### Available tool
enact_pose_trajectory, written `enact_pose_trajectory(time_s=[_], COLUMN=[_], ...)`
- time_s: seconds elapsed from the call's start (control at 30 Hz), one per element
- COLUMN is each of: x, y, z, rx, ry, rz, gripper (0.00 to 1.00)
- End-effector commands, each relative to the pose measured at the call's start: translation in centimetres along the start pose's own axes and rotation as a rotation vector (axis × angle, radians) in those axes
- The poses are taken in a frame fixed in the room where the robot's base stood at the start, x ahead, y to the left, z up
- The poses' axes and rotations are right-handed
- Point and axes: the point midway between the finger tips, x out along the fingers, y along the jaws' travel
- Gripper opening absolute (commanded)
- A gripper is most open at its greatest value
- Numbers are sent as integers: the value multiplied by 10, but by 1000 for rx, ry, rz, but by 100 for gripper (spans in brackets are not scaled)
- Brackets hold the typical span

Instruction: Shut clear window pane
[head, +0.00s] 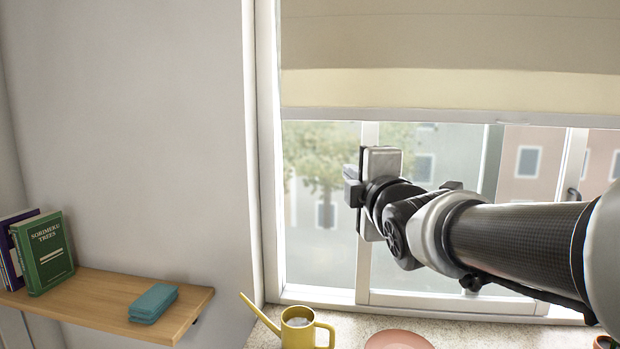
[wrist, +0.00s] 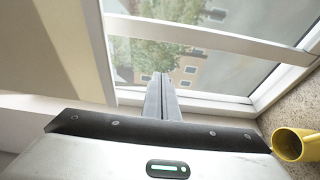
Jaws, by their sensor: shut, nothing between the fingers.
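The window has white frames and see-through glass. Its left glazed part (head: 318,235) shows a tree and buildings outside. A white upright (head: 362,275) borders that part, and more uprights stand farther right. I cannot tell from these views how far the sliding pane stands open. My gripper (head: 353,187) is in front of the glass, near the white upright; the arm hides part of the window. In the wrist view my gripper (wrist: 161,78) has its two fingers together with nothing between them, pointing toward the window. Contact with the frame cannot be told.
A beige blind (head: 450,90) covers the window's top. On the sill are a yellow watering can (head: 297,335), also in the wrist view (wrist: 300,146), and a pink dish (head: 398,341). A wooden shelf (head: 95,295) at left holds books (head: 45,252) and a teal item (head: 153,302).

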Motion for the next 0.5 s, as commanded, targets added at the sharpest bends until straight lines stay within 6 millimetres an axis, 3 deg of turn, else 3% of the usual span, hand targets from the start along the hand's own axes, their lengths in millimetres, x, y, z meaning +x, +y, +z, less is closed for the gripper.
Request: enact_pose_trajectory(time_s=[0.17,0.5], x=[18,89], y=[2,2], z=[-1,-1], rx=[-8,-7], ry=[3,2], rz=[4,2], gripper=[0,0])
